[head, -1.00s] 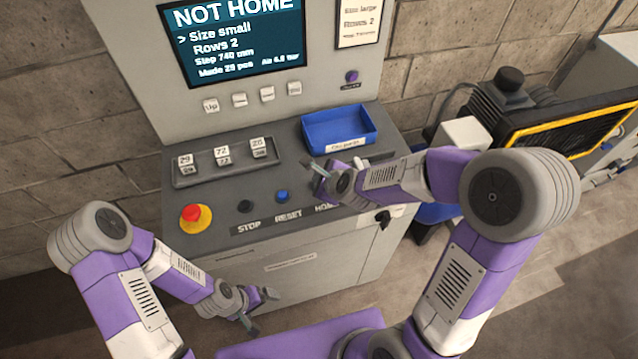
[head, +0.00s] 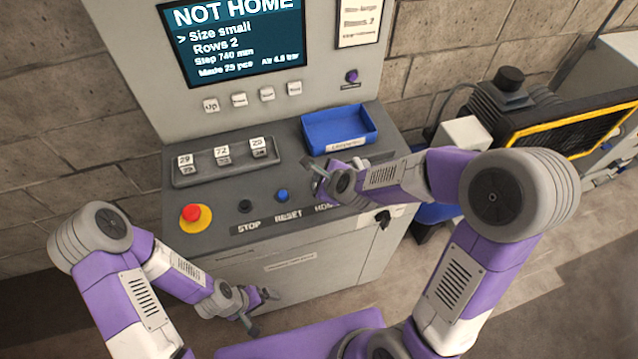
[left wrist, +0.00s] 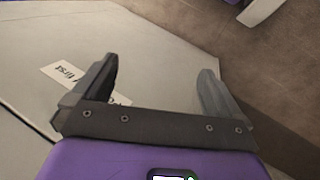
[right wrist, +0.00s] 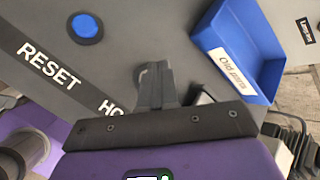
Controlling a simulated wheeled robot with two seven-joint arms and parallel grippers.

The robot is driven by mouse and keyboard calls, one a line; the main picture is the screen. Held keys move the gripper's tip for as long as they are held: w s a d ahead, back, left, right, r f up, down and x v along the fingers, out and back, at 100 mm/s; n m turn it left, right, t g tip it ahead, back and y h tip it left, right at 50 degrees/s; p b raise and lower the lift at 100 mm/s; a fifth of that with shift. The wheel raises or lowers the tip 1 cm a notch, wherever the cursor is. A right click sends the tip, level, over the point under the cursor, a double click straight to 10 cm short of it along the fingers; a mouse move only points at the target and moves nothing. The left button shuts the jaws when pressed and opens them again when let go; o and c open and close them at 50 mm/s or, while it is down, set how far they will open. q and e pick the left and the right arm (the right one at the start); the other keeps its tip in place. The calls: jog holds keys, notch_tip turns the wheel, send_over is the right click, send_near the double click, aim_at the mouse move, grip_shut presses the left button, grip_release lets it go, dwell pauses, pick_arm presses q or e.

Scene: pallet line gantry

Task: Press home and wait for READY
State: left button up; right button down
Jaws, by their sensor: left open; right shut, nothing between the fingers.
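The control console carries a screen (head: 232,38) that reads NOT HOME, Size small, Rows 2. On the panel are a black STOP button (head: 245,206), a blue RESET button (head: 282,196) and a HOME label, partly covered by my right gripper. My right gripper (head: 316,180) is shut and empty, low over the panel at the HOME position. In the right wrist view its fingertips (right wrist: 153,75) hide most of the home button; a pale rim shows beside them. Whether they touch it I cannot tell. My left gripper (head: 262,310) is open and empty in front of the console's lower front.
A red emergency stop (head: 192,213) on a yellow base is at the panel's left. A blue bin (head: 338,129) sits behind my right gripper. Several counter blocks stand in a tray (head: 186,181). A purple knob (head: 351,76) is beside the screen.

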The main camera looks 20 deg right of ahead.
jog(key=shift+f+b, duration=0.4)
jog(key=shift+f+b, duration=0.45)
jog(key=shift+b, duration=0.1)
dwell(0.5)
jog(key=shift+r, duration=0.1)
jog(key=shift+r+p, duration=0.8)
notch_tip(320, 180, up, 5)
jog(key=p, duration=0.4)
jog(key=shift+p, duration=0.35)
jog(key=shift+s+f, duration=0.1)
dwell(0.5)
